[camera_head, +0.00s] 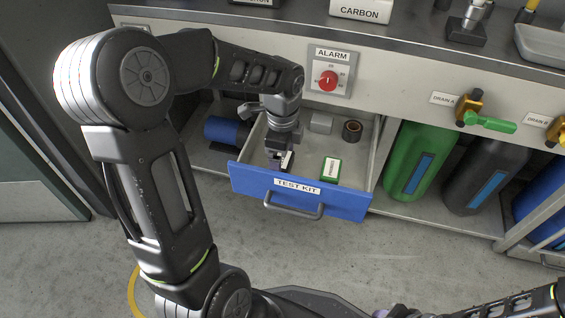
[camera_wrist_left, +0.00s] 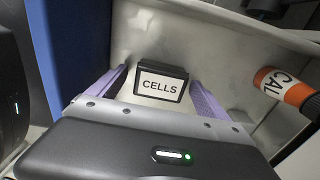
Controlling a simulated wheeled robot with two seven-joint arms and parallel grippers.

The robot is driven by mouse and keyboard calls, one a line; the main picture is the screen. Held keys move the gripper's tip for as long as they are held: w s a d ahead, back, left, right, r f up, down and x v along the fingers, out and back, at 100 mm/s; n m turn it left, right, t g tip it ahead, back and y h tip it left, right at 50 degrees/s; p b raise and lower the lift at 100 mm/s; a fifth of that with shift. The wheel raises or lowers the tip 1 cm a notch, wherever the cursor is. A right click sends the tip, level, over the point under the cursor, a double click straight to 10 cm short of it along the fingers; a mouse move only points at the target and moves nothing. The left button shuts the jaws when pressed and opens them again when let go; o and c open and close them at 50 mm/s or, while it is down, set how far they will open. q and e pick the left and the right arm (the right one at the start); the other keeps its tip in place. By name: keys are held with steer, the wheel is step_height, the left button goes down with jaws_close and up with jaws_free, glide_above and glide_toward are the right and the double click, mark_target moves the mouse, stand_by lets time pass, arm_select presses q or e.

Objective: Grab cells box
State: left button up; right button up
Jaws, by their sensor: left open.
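The cells box (camera_wrist_left: 161,84) is a small dark box with a white label reading CELLS; in the left wrist view it stands by the drawer's inner wall. My left gripper (camera_wrist_left: 158,92) is open, with one purple-grey finger to each side of the box. Whether the fingers touch it I cannot tell. In the head view my left gripper (camera_head: 280,160) reaches down into the open blue-fronted TEST KIT drawer (camera_head: 330,203), and the box is mostly hidden there by the gripper. My right gripper is not clearly in view; only part of the right arm shows at the bottom right.
In the drawer are a green box (camera_head: 331,169), a grey block (camera_head: 321,123) and a dark ring-shaped item (camera_head: 352,130). Green (camera_head: 425,160) and dark (camera_head: 483,178) tanks stand right of the drawer.

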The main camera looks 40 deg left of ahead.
arm_select(q)
steer(key=c, duration=1.5)
